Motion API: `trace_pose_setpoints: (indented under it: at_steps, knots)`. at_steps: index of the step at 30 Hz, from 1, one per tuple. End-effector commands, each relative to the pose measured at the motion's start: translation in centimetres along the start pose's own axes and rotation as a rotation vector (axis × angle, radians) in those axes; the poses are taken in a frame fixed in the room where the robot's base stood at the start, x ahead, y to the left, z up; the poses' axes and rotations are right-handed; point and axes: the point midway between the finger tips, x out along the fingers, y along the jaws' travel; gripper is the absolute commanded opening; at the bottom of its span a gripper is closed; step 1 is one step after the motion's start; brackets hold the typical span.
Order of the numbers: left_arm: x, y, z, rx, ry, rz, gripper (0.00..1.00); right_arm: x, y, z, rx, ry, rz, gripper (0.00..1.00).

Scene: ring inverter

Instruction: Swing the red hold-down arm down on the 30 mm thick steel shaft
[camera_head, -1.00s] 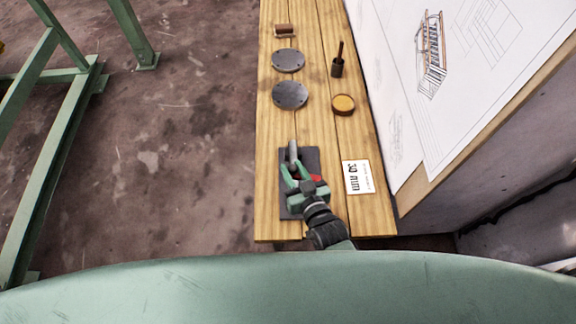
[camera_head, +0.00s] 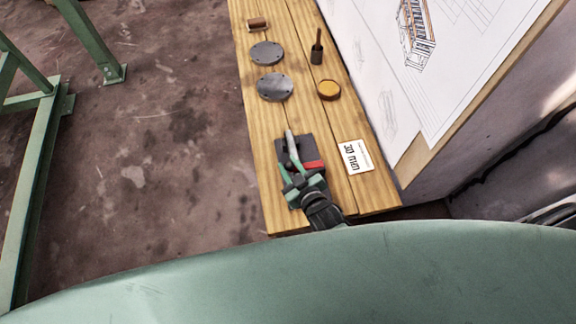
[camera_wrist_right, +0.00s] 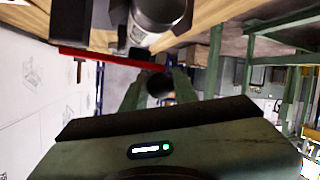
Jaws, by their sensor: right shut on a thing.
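The steel shaft (camera_head: 291,146) is a grey cylinder lying on a dark base plate (camera_head: 309,146) near the bench's front end; its end shows large in the right wrist view (camera_wrist_right: 158,14). The red hold-down arm (camera_head: 314,165) lies crosswise near the shaft's front end and shows as a red bar in the wrist view (camera_wrist_right: 105,56). My right gripper (camera_head: 291,179) is shut on a dark round knob (camera_wrist_right: 159,86) by the red arm's end. I cannot tell whether the arm touches the shaft. My left gripper is not in view.
A "30 mm" card (camera_head: 355,157) lies right of the plate. Farther up the wooden bench (camera_head: 268,112) are two grey discs (camera_head: 274,87), an orange-topped round tin (camera_head: 328,90), a dark handled tool (camera_head: 317,54) and a brown block (camera_head: 257,24). A drawing board (camera_head: 420,100) stands on the right.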

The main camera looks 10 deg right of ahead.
Motion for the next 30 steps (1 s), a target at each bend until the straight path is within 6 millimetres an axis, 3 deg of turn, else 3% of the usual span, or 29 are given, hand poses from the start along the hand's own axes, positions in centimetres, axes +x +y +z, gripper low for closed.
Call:
trace_pose_setpoints:
  at_steps: [1,8,9,11,12,23,30]
  knots:
    - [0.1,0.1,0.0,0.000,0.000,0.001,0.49,-0.1,-0.8,0.7,0.003,-0.016,-0.014,0.00]
    - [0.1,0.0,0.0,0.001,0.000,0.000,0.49,-0.1,-0.9,0.8,0.004,-0.020,-0.015,0.00]
    - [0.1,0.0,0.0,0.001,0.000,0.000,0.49,-0.1,-0.9,0.8,0.004,-0.020,-0.015,0.31]
    - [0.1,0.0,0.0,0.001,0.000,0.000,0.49,-0.1,-0.9,0.9,0.003,-0.021,-0.015,0.48]
    - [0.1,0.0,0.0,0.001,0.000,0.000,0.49,-0.1,-0.9,0.9,0.003,-0.020,-0.014,0.50]
    - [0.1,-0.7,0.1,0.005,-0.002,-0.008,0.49,-0.3,-0.5,0.6,0.001,-0.014,-0.008,0.50]
    - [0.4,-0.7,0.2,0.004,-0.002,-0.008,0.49,-3.8,-0.6,0.7,0.000,-0.015,-0.010,0.50]
